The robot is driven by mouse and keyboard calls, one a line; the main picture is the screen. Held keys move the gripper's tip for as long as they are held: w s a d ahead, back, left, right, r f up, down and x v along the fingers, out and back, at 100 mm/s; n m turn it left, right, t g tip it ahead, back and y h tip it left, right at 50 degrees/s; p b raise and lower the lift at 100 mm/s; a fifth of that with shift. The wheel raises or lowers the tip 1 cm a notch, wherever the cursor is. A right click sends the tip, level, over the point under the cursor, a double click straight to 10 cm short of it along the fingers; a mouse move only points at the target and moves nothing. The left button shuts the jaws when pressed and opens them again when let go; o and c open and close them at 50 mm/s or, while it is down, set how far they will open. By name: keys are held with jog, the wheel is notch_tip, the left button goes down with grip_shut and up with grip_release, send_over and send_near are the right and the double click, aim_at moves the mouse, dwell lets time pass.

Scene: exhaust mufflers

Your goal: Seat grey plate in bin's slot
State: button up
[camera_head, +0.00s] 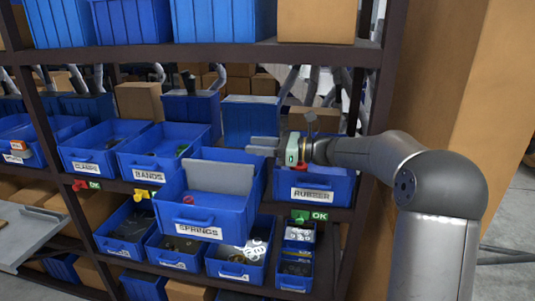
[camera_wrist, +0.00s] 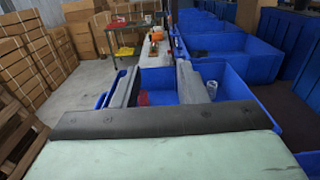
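A flat grey plate (camera_head: 219,178) stands roughly upright across the blue bin labelled SPRINGS (camera_head: 197,218), with its lower part hidden behind the bin's front wall. I cannot tell whether its lower edge is in a slot. My gripper (camera_head: 262,147) is above and to the right of the plate, apart from it, with its fingers pointing left. In the wrist view my two grey fingers (camera_wrist: 155,86) stand apart with blue bin surface showing between them. My gripper is open and empty.
The SPRINGS bin juts out from the shelf. Bins labelled BANDS (camera_head: 150,178) and RUBBER (camera_head: 312,195) flank it. Smaller bins (camera_head: 235,272) sit below. A dark shelf post (camera_head: 375,130) stands at the right, with a large cardboard box (camera_head: 430,80) beyond.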

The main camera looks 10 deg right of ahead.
jog(key=s+d+r+b, duration=0.1)
jog(key=s+r+b, duration=0.1)
jog(key=s, duration=0.6)
jog(key=shift+s+r, duration=0.4)
jog(key=shift+r, duration=0.5)
jog(key=shift+d, duration=0.1)
jog(key=s+a+f+n+g+h, duration=0.2)
jog(key=s+f+n+h, duration=0.2)
jog(key=s+f, duration=0.35)
jog(key=s+a+f+n+g+h, duration=0.2)
jog(key=s+f+n+h, duration=0.2)
jog(key=s+f, duration=0.3)
jog(key=s+d+f+n+h, duration=0.9)
jog(key=s+d+f+n, duration=0.2)
jog(key=s+f+n, duration=0.1)
jog(key=s+n, duration=0.1)
jog(key=s, duration=0.1)
jog(key=shift+s+d+n+g, duration=0.3)
jog(key=shift+s+d, duration=0.05)
jog(key=shift+s, duration=0.05)
jog(key=shift+a, duration=0.15)
